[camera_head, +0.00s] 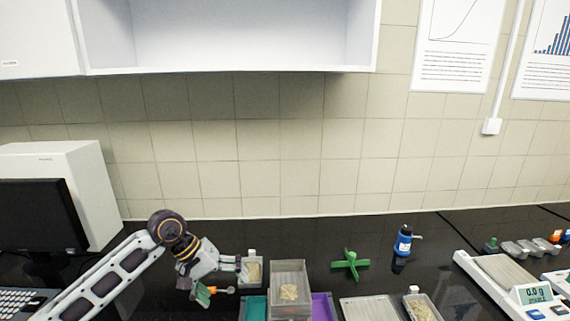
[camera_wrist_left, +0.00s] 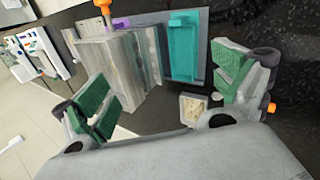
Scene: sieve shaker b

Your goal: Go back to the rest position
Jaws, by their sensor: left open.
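My left arm comes in from the left in the head view. Its left gripper (camera_head: 226,278) hangs over the black bench, left of a clear box (camera_head: 289,272) with grainy material inside. In the left wrist view the left gripper (camera_wrist_left: 168,88) has its two green-padded fingers wide apart. Nothing is held between them. A small container of grains (camera_wrist_left: 193,108) shows beyond the fingers, near the right one, and the clear box (camera_wrist_left: 112,70) shows beyond the left one. My right gripper is in neither view.
A teal tray (camera_head: 252,307) and a purple tray (camera_head: 322,307) flank the clear box. A green cross-shaped piece (camera_head: 350,264), a blue bottle (camera_head: 403,242) and a balance (camera_head: 514,284) stand to the right. A monitor (camera_head: 38,216) is at left. A shelf (camera_head: 230,36) hangs above.

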